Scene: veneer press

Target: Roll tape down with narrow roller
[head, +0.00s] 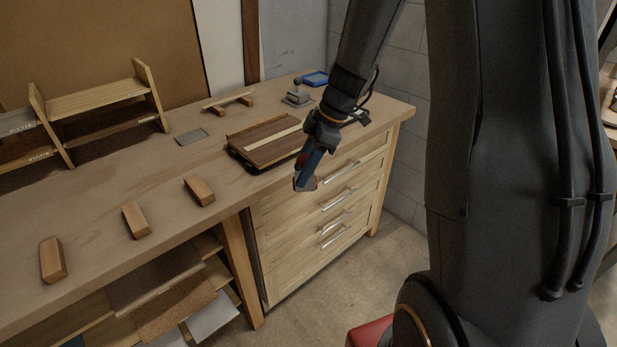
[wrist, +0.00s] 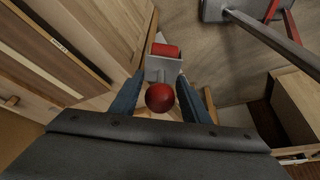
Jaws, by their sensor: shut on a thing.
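My gripper (head: 306,178) hangs in front of the workbench's front edge, beside the drawers. In the wrist view its two blue fingers (wrist: 158,108) are closed on a narrow roller (wrist: 165,50), which has a red wheel in a grey metal bracket and a round red knob. In the head view only a little red and grey of the roller shows at the gripper's tip. The dark veneer panel (head: 250,157) lies on the bench, up and left of my gripper. A pale tape strip (head: 275,146) runs along it. The roller is apart from the tape.
A weight-like metal tool with a knob (head: 298,96) and a blue tray (head: 315,78) stand at the back right. A grey plate (head: 192,137) and wooden blocks (head: 199,191) lie on the bench. A wooden rack (head: 100,101) stands behind. Drawer handles (head: 338,173) stick out below.

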